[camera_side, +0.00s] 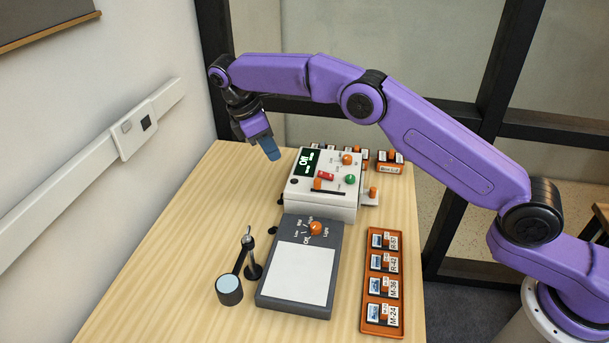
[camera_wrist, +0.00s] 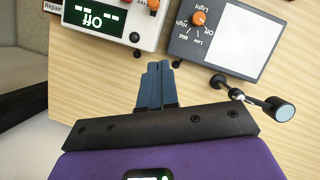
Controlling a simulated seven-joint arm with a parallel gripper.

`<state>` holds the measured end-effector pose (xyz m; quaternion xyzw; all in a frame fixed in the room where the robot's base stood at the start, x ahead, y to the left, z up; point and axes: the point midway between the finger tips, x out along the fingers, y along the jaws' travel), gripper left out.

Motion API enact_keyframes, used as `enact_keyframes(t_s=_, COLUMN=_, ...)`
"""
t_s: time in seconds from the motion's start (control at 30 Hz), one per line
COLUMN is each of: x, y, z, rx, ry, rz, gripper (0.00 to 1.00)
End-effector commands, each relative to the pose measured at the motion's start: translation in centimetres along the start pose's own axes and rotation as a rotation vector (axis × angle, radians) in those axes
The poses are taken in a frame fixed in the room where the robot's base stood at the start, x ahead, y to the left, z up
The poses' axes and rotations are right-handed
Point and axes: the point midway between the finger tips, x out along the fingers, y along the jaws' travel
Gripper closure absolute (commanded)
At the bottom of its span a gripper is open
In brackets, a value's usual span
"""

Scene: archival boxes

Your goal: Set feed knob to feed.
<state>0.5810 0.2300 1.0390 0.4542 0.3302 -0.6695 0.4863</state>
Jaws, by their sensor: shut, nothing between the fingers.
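The white machine (camera_side: 322,205) stands mid-table with a dark display (camera_side: 306,161) reading "Off". In the wrist view my fingers (camera_wrist: 157,68) are together over bare table; the display (camera_wrist: 92,16) shows upside down, and the machine's other controls are mostly cut off.
A grey light pad (camera_side: 300,272) with an orange knob (camera_side: 316,228) stands in front of the machine. A loupe on a stand (camera_side: 230,289) is left of it. An orange tray (camera_side: 383,329) of labelled cartridges lies right. More cartridges (camera_side: 390,160) sit behind. The table's left side is clear.

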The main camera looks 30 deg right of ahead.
Motion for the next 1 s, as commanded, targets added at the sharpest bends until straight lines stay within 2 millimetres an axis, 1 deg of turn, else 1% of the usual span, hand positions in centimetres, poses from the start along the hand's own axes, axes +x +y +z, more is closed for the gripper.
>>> enact_keyframes(t_s=0.17, x=0.5, y=0.0, z=0.0, rx=0.0, ry=-0.001, rz=-0.001, gripper=1.0)
enact_keyframes(t_s=0.27, x=1.3, y=0.0, z=0.0, rx=0.0, ry=-0.002, rz=-0.001, gripper=1.0)
enact_keyframes(t_s=0.37, x=2.4, y=0.0, z=0.1, rx=0.001, ry=-0.002, rz=-0.002, gripper=1.0)
enact_keyframes(t_s=0.57, x=5.4, y=-0.1, z=0.1, rx=0.0, ry=-0.003, rz=-0.003, gripper=1.0)
enact_keyframes(t_s=0.8, x=10.0, y=-0.1, z=0.1, rx=0.0, ry=-0.003, rz=-0.003, gripper=1.0)
enact_keyframes(t_s=0.83, x=10.4, y=0.0, z=0.2, rx=0.001, ry=-0.002, rz=-0.002, gripper=1.0)
enact_keyframes(t_s=1.0, x=10.8, y=0.0, z=2.0, rx=0.002, ry=-0.001, rz=0.0, gripper=1.0)
